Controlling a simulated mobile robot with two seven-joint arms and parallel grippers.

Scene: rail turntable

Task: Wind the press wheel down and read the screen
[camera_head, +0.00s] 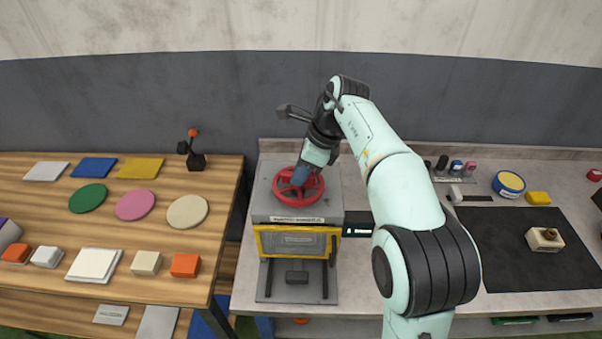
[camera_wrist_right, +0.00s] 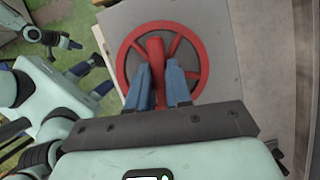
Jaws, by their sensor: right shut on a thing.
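The press (camera_head: 256,205) is a grey box with a yellow-framed front, standing on the worktop. Its red spoked wheel (camera_head: 313,190) lies flat on top and also shows in the right wrist view (camera_wrist_right: 125,58). My right gripper (camera_wrist_right: 160,82) is over the wheel, its blue fingers shut on the wheel's upright red handle (camera_wrist_right: 155,48). A small dark screen (camera_head: 358,231) with a pale strip is at the press's right side; I cannot read it. In the right wrist view, parts of my other arm show at the left; its gripper's state is unclear.
A wooden table (camera_head: 225,190) at left holds coloured discs and blocks. A black mat (camera_head: 510,270) with a small block (camera_head: 545,239) lies at right. A blue-and-yellow tin (camera_head: 508,184) stands behind it. My right arm spans the worktop between press and mat.

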